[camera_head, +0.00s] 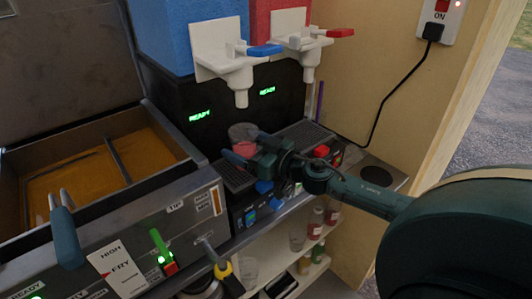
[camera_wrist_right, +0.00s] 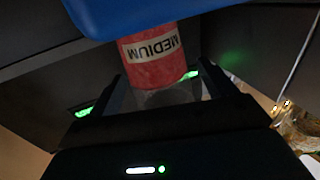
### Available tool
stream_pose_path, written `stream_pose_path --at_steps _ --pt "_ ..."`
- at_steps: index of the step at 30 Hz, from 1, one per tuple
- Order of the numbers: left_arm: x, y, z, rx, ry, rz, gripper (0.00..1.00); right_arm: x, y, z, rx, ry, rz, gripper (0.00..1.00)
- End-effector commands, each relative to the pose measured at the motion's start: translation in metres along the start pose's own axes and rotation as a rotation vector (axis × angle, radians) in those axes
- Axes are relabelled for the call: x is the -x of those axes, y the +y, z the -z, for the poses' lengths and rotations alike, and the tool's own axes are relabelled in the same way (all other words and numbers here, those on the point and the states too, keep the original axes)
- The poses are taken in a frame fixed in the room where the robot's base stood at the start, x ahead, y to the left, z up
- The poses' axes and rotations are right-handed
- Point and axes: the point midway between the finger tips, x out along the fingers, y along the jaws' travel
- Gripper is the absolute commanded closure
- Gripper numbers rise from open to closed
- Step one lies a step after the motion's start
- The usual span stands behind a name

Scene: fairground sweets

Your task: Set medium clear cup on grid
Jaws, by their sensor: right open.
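The medium clear cup (camera_head: 243,131) is see-through with a red band and shows under the blue-handled dispenser's side of the machine in the head view. In the right wrist view its red band (camera_wrist_right: 152,60) reads MEDIUM, upside down, and its clear part lies between the fingers. My right gripper (camera_head: 246,151) is open around the cup. The metal grid (camera_head: 237,178) lies below cup and gripper. The gripper hides the cup's base, so I cannot tell whether it touches the grid. My left gripper is out of view.
White dispensers with a blue lever (camera_head: 265,50) and a red lever (camera_head: 340,33) hang above. A second grid (camera_head: 307,135) with a red button (camera_head: 321,151) is at right. A fryer (camera_head: 110,220) fills the left. Cups and bottles stand on the shelf below.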

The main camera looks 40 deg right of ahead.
Motion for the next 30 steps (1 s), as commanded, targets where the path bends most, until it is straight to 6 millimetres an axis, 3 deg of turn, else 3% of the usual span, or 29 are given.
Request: stream_pose_path --at_steps 21,30 --pt "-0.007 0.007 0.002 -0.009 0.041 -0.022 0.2 0.101 -0.001 -0.002 -0.001 -0.002 0.0 0.17" --pt "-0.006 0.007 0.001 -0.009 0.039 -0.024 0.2 0.126 0.0 0.0 0.0 0.0 0.001 0.17"
